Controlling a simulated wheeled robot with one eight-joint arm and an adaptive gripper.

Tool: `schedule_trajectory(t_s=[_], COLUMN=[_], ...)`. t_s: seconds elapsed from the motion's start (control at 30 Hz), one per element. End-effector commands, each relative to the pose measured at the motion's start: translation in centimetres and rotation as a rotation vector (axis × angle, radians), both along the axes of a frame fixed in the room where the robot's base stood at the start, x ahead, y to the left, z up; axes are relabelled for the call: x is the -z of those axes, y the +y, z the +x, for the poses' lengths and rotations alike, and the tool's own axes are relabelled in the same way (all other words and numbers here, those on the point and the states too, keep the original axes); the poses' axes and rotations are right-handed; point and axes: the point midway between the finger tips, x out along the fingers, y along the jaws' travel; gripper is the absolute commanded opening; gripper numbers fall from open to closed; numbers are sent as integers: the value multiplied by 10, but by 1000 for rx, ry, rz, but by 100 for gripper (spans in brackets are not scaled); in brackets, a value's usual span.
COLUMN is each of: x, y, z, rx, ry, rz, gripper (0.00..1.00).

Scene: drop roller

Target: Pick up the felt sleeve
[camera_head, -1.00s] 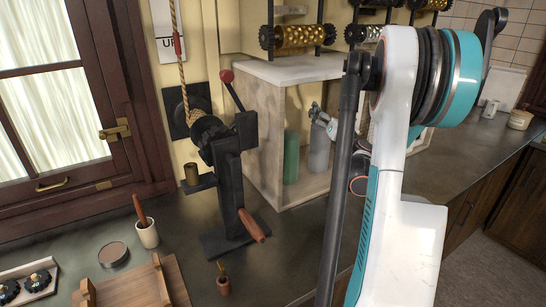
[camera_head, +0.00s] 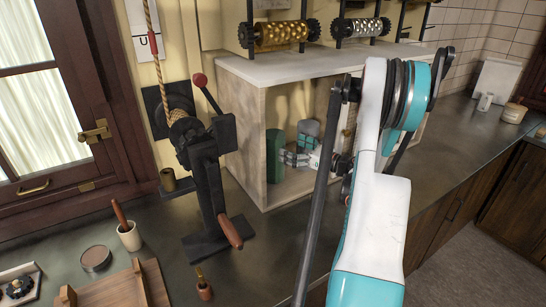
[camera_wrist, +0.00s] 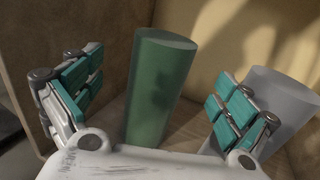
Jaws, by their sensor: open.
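A plain green upright cylinder (camera_head: 275,155) stands inside the open-fronted box under the white top. A grey cylinder stands to its right in the wrist view (camera_wrist: 277,103). No label shows which of the two is the felt sleeve. My gripper (camera_head: 297,156) reaches into the box and is open and empty. In the wrist view the green cylinder (camera_wrist: 160,88) stands ahead between the two spread teal-padded fingers, with gaps on both sides. The right finger partly covers the grey cylinder.
The box (camera_head: 245,128) has side walls and a top close around my gripper. A black crank stand (camera_head: 207,180) with a rope stands to the left. A cup (camera_head: 130,236) and a wooden tray (camera_head: 118,292) are at the lower left.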

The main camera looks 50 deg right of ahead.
Motion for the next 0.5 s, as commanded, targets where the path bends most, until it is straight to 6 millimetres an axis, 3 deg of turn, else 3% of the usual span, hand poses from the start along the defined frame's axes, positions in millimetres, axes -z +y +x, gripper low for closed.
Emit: schedule_trajectory(t_s=[0.13, 0.5], x=[1, 1], y=[2, 3], z=[23, 48], rx=[-2, -2], ry=[0, -1], rz=[0, 0], gripper=[96, 96])
